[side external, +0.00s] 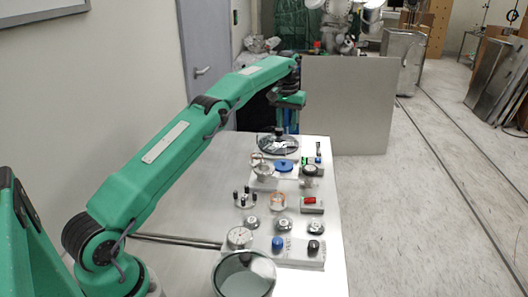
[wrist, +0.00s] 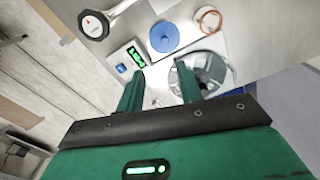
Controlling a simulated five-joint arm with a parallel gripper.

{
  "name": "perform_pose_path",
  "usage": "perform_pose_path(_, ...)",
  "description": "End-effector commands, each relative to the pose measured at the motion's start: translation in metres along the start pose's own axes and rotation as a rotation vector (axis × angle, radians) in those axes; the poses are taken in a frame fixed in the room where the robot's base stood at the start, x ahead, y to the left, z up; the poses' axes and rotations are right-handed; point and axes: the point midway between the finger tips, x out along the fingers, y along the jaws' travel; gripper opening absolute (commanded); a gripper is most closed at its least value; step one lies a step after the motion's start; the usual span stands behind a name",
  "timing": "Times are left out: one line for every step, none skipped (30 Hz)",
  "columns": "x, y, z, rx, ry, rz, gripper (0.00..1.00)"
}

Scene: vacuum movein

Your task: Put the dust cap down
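A flat round blue disc with a small raised middle, which looks like the dust cap (side external: 284,166), lies on a white plate in the middle of the table. It shows whole in the wrist view (wrist: 164,37), beyond my fingertips and apart from them. In the side view my gripper (side external: 285,128) hangs over the far end of the table, above or at a round dish (side external: 262,150). The dish holds grey pieces that I cannot make out; in the wrist view it sits beside the right finger (wrist: 231,78).
A copper-coloured ring (wrist: 208,19), a dial gauge (wrist: 93,25) and a small box with a green display (wrist: 136,55) stand close by. Several knobs and fittings fill the table's middle. A large glass-topped cylinder (side external: 243,277) stands at the near edge. A grey panel (side external: 350,105) rises behind the table.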

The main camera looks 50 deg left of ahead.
Motion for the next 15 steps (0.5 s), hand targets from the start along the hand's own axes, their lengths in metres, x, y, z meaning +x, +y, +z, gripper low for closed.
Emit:
perform_pose_path(-0.012,0.004,0.003,0.010,0.011,0.002,0.36)
perform_pose_path(-0.018,0.005,0.005,0.016,0.016,0.004,0.36)
perform_pose_path(-0.026,0.008,0.009,0.025,0.023,0.005,0.36)
perform_pose_path(-0.033,0.011,0.012,0.032,0.030,0.007,0.36)
perform_pose_path(-0.040,0.013,0.015,0.038,0.036,0.008,0.36)
perform_pose_path(-0.048,0.015,0.019,0.047,0.044,0.010,0.36)
perform_pose_path(-0.054,0.017,0.023,0.054,0.050,0.011,0.36)
perform_pose_path(-0.060,0.018,0.026,0.060,0.056,0.013,0.36)
perform_pose_path(-0.069,0.020,0.032,0.069,0.064,0.014,0.36)
perform_pose_path(-0.075,0.022,0.036,0.075,0.071,0.016,0.36)
perform_pose_path(-0.081,0.024,0.040,0.082,0.077,0.018,0.36)
perform_pose_path(-0.088,0.026,0.046,0.091,0.084,0.019,0.36)
perform_pose_path(-0.094,0.027,0.051,0.098,0.092,0.021,0.36)
perform_pose_path(-0.099,0.028,0.056,0.105,0.097,0.022,0.36)
perform_pose_path(-0.106,0.029,0.062,0.114,0.105,0.024,0.36)
